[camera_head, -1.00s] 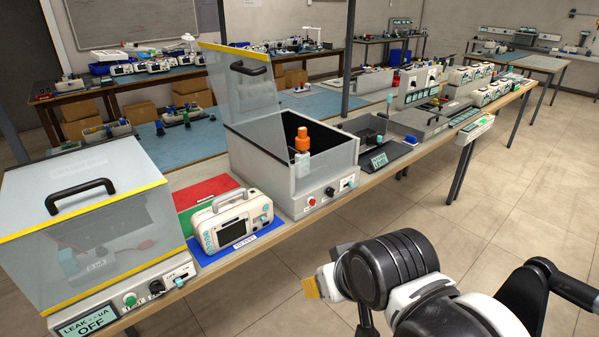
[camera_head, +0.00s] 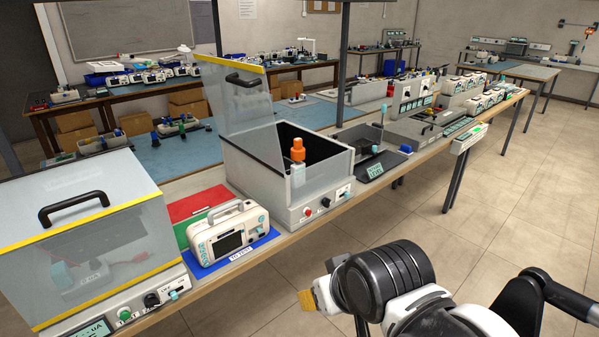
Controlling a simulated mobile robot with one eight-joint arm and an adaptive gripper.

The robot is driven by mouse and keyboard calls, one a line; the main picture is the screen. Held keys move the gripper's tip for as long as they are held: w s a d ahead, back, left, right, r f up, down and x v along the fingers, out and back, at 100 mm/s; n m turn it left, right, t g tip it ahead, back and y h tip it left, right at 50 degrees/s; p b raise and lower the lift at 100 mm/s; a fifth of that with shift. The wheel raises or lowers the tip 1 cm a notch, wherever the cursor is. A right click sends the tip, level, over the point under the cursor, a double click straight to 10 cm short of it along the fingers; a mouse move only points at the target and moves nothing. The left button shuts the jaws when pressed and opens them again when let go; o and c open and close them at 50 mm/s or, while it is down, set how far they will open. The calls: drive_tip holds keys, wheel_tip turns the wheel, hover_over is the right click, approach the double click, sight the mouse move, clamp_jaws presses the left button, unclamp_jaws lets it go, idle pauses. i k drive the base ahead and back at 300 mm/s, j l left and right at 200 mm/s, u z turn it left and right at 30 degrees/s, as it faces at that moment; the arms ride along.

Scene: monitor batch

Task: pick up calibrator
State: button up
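No object is readably labelled as the calibrator, so I cannot tell which it is. An orange-topped device (camera_head: 298,150) stands upright at the front of an open-lidded grey box (camera_head: 262,196). A beige portable monitor (camera_head: 226,235) with a carry handle and dark screen stands on a blue mat on the bench. My gripper (camera_head: 306,300) is at the lower right, in front of the bench edge and apart from everything on it. Only a tan pad and dark parts of it show, and its fingers are mostly hidden by my arm.
A clear-covered box (camera_head: 85,235) with a black handle stands at the near left, lid shut. Red and green mats lie behind the monitor. A dark tray (camera_head: 372,165) and grey equipment line the bench to the right. The floor (camera_head: 470,240) right of the bench is open.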

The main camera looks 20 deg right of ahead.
sight(298, 151)
drive_tip(key=i+z, duration=0.25)
drive_tip(key=z, duration=0.15)
drive_tip(key=i+j+z, duration=0.15)
drive_tip(key=z, duration=0.25)
drive_tip(key=i+j+z, duration=0.2)
drive_tip(key=z, duration=0.2)
drive_tip(key=i+j+z, duration=0.25)
drive_tip(key=z, duration=0.15)
